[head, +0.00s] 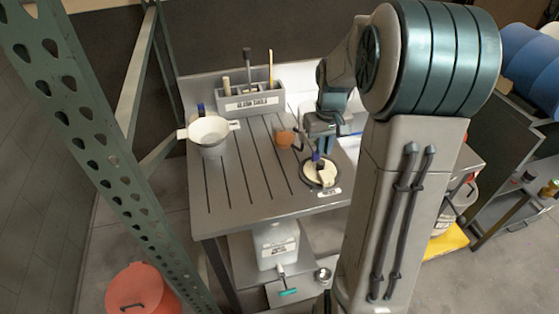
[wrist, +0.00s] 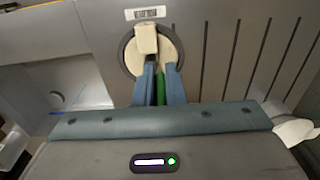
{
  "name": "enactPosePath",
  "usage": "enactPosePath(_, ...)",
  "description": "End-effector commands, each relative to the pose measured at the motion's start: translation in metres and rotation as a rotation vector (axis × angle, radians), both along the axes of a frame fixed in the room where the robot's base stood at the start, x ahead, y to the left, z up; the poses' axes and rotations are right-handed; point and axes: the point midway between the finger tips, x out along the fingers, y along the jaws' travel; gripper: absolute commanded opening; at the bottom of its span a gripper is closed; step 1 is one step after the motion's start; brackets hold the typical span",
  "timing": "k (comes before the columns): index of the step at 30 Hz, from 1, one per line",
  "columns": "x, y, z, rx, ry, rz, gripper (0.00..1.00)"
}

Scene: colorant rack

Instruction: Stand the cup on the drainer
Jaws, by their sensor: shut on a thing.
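My gripper (head: 318,160) is low over the front right of the bench and shut on a cream piece (wrist: 146,40). In the wrist view the blue fingers meet at its base. The piece lies over a pale disc (wrist: 130,58) with a dark rim, near a label; the disc also shows in the head view (head: 329,176). I cannot tell if the held piece and the disc are one object. A white cup-like vessel (head: 208,134) with side lugs stands upright at the left of the grooved drainer (head: 232,180), apart from my gripper.
A grey caddy (head: 251,103) with upright tools stands at the back. A brown-orange object (head: 285,138) is left of my gripper. A white jug (head: 275,243) stands on the lower shelf. A green perforated upright (head: 85,130) rises at left. The drainer's middle is clear.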

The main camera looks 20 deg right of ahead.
Motion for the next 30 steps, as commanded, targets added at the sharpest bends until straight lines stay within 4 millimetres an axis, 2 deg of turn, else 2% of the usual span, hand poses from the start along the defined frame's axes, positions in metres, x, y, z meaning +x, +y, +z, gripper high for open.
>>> enactPosePath(9, 0.010, 0.069, -0.040, 0.003, 0.005, 0.006, 0.00)
enactPosePath(15, 0.015, 0.101, -0.060, 0.001, 0.004, 0.004, 0.00)
enactPosePath(20, 0.017, 0.110, -0.068, 0.001, 0.003, 0.003, 0.00)
enactPosePath(27, 0.016, 0.109, -0.098, 0.001, 0.004, 0.002, 0.00)
enactPosePath(30, 0.017, 0.109, -0.105, 0.001, 0.002, 0.000, 0.00)
